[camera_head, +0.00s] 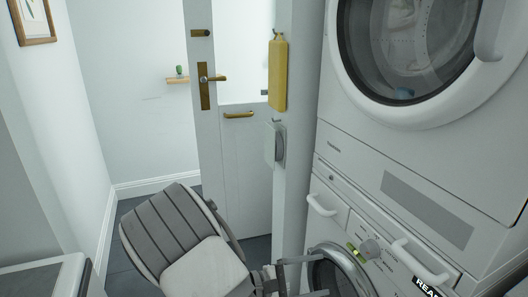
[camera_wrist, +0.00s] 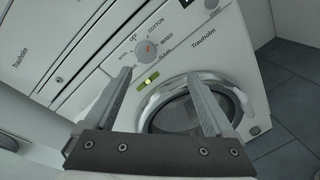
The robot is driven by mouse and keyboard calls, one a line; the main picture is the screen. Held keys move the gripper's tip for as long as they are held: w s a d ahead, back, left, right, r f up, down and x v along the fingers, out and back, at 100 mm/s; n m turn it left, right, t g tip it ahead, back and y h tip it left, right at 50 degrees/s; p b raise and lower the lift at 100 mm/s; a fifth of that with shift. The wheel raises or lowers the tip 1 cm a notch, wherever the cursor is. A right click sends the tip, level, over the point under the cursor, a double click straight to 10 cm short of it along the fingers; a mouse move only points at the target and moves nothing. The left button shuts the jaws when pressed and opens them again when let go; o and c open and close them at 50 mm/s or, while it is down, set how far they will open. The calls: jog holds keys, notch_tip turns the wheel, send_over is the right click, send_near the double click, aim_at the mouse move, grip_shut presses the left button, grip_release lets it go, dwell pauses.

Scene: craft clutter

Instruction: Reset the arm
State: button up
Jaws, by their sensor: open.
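My gripper (camera_head: 318,277) is at the lower middle of the head view, in front of the lower washing machine. In the wrist view, my gripper (camera_wrist: 162,82) has its two fingers spread wide apart, with nothing between them. The fingers point toward the lower machine's front. The round door (camera_wrist: 190,105) of that machine shows behind and between the fingers, and its dial (camera_wrist: 146,50) shows above. In the head view my own arm reaches in from the lower left and bends toward the machine.
A second machine with a large round door (camera_head: 405,50) is stacked above the lower one. A white door with a brass handle (camera_head: 207,80) stands behind my arm. A yellow board (camera_head: 278,75) hangs on a narrow post. Dark tiled floor (camera_wrist: 290,130) is clear at right in the wrist view.

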jog(key=s+r+m+t+y, duration=0.1)
jog(key=s+r+m+y, duration=1.1)
jog(key=s+r+y, duration=0.65)
notch_tip(320, 180, up, 20)
jog(key=w+h+p, duration=0.1)
jog(key=h+p, duration=0.1)
jog(key=p, duration=1.6)
jog(key=shift+d+f+t, duration=0.25)
jog(key=shift+d+t, duration=0.05)
jog(key=shift+d, duration=0.2)
